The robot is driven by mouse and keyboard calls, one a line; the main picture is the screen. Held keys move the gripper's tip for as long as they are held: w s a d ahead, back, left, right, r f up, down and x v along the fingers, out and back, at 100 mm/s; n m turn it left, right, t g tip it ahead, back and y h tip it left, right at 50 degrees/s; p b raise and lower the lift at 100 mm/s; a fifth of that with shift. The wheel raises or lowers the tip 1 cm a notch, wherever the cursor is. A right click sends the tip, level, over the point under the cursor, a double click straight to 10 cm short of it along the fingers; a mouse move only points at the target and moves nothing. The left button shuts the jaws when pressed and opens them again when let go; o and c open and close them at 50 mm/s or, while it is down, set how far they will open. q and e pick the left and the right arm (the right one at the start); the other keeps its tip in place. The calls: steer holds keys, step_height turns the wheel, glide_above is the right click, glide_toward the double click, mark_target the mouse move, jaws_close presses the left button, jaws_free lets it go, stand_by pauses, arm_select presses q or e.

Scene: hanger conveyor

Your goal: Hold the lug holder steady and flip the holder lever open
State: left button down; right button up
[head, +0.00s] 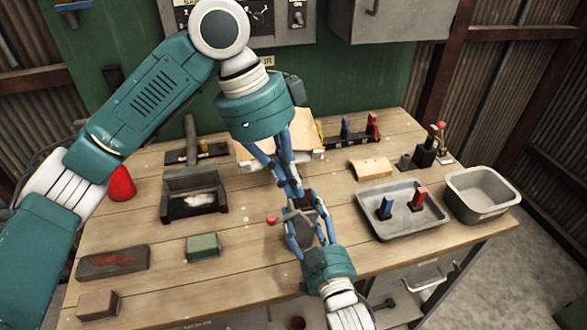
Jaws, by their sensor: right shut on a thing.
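The lug holder (304,216) is a small grey and dark piece near the middle of the bench, mostly hidden by my grippers. Its lever ends in a red knob (271,219) that sticks out to the left, low beside the holder. My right gripper (307,212) comes in from the front edge and is shut on the holder, one finger on each side. My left gripper (293,190) reaches down from above, just behind the holder. Its fingertips are close together and look shut with nothing visible between them. Whether they touch the holder is unclear.
A grey tray (402,229) with blue and red lugs and a metal bin (482,194) stand to the right. A black box (194,209), green block (203,246) and brown block (113,263) lie left. A wooden block (371,167) sits behind right. Bare wood lies left of the knob.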

steer(key=o, duration=1.4)
steer(key=shift+s+f, duration=0.1)
steer(key=shift+f, duration=0.55)
steer(key=shift+c, duration=0.2)
steer(key=shift+o, duration=0.7)
steer(key=shift+a, duration=0.1)
steer(key=shift+w+r, duration=0.15)
steer(key=shift+w, duration=0.05)
